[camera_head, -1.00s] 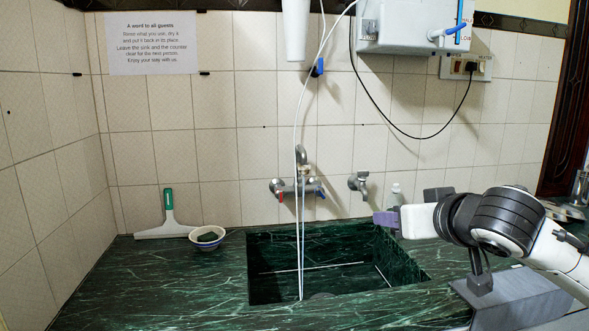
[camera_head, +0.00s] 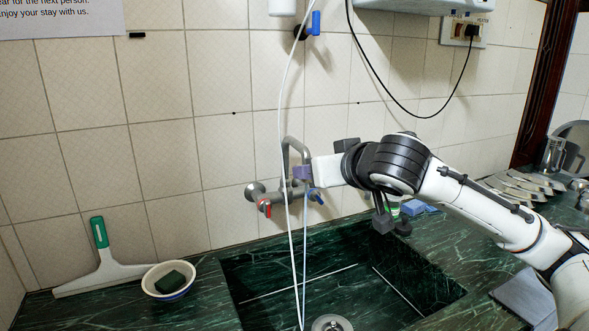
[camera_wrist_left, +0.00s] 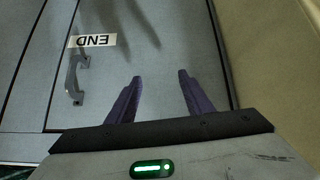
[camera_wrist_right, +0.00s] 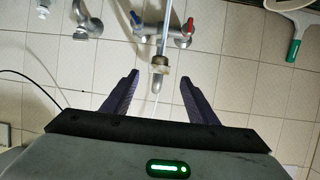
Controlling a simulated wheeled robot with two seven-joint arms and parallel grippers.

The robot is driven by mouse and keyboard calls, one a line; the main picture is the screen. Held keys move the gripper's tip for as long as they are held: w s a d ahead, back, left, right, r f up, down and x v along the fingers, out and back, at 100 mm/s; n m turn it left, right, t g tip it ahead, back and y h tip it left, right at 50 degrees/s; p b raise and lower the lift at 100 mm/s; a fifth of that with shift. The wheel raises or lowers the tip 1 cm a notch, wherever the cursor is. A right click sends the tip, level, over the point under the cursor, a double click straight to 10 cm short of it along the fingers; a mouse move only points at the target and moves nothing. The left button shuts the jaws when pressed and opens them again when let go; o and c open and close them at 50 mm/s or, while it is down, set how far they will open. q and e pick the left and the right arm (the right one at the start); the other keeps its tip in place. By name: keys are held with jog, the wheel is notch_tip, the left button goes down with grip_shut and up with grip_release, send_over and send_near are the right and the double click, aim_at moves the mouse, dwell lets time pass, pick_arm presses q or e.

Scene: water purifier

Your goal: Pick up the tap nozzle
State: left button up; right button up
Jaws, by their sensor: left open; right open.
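The wall tap (camera_head: 268,197) has a grey curved spout and red and blue handles. In the right wrist view, the tap nozzle (camera_wrist_right: 158,72) is a metal tip with a brass-coloured ring at the spout's end. My right gripper (camera_wrist_right: 158,80) is open, its purple fingers on either side of the nozzle in that view; the exact depth is unclear. In the head view my right gripper (camera_head: 303,173) is beside the spout and partly covers it. My left gripper (camera_wrist_left: 160,77) is open and empty, facing a grey cabinet door, outside the head view.
White tubes (camera_head: 289,110) hang in front of the tap into the dark green sink (camera_head: 345,255). A squeegee (camera_head: 100,262) and a bowl (camera_head: 171,291) with a dark sponge stand left of the sink. Cutlery (camera_head: 520,188) lies at the right. The cabinet door has a handle (camera_wrist_left: 73,80).

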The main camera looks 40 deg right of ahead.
jog(key=p+x, duration=0.2)
jog(key=x, duration=0.5)
jog(key=shift+d+r, duration=0.1)
jog(key=shift+d, duration=0.05)
jog(key=shift+w+d+f, duration=0.1)
jog(key=shift+w+f, duration=0.1)
jog(key=shift+w, duration=0.1)
jog(key=c, duration=0.9)
jog(key=shift+c, duration=1)
pick_arm(q)
jog(key=r, duration=0.2)
jog(key=shift+s+r, duration=0.2)
jog(key=shift+r, duration=0.2)
jog(key=shift+r+p, duration=0.1)
jog(key=shift+p, duration=0.25)
pick_arm(e)
jog(key=shift+r, duration=0.1)
